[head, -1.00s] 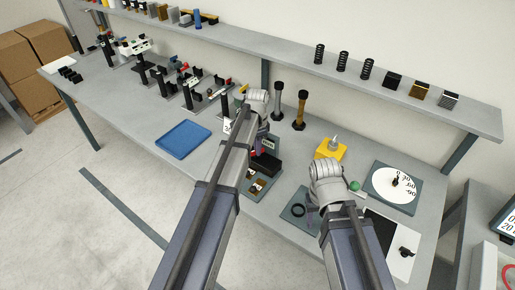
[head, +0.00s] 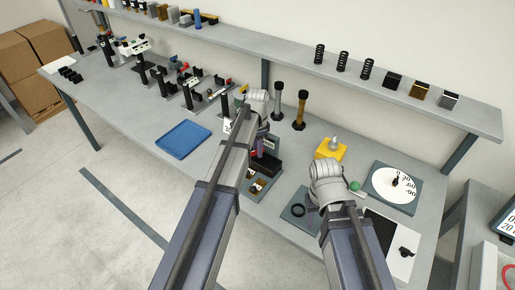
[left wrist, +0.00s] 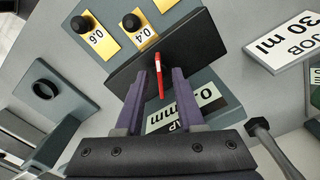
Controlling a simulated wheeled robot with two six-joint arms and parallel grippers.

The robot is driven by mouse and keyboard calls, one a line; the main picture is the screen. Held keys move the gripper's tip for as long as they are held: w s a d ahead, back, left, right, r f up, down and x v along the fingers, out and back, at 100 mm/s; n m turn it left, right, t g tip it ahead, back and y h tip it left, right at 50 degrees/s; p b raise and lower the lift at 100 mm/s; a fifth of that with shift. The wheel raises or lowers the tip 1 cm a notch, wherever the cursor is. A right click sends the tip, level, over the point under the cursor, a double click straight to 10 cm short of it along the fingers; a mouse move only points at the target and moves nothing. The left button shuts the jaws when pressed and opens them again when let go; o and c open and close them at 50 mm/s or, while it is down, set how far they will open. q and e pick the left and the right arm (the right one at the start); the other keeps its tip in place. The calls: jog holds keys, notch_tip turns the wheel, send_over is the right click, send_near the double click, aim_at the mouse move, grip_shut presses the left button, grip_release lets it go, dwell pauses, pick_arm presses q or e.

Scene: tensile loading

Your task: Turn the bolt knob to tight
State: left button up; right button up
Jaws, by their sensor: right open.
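A black plate-shaped part with a thin red bar (left wrist: 160,75) standing on it is right in front of my left gripper (left wrist: 163,75) in the left wrist view. The gripper's two purple fingers are apart, one on each side of the red bar, with gaps showing; I cannot tell if they touch it. A readout ending in "mm" (left wrist: 190,108) is partly hidden behind the fingers. In the head view my left gripper (head: 262,128) is above the black device (head: 266,162). I cannot tell for sure which part is the bolt knob. My right gripper (head: 350,205) is mostly hidden by its wrist.
Weights marked 0.6 and 0.4 (left wrist: 125,32) lie beside the device. A black-headed rod (left wrist: 258,126) is close at the right. A blue tray (head: 184,136), two upright posts (head: 300,110), a yellow block (head: 331,149) and a white dial (head: 397,187) stand around.

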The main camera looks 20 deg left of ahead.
pick_arm(q)
jog(key=shift+r+p, duration=3.9)
jog(key=s+d+f+n+b, duration=0.1)
jog(key=s+d, duration=0.3)
jog(key=s, duration=0.4)
jog(key=s+d+f+n+b, duration=0.2)
jog(key=s+d+n, duration=0.1)
jog(key=s, duration=0.5)
jog(key=s+d+f+n+y+b, duration=0.1)
jog(key=s+d+n, duration=0.1)
jog(key=s+d, duration=0.4)
jog(key=shift+s+f+b, duration=0.3)
jog(key=shift+s+b, duration=0.1)
jog(key=shift+s, duration=0.65)
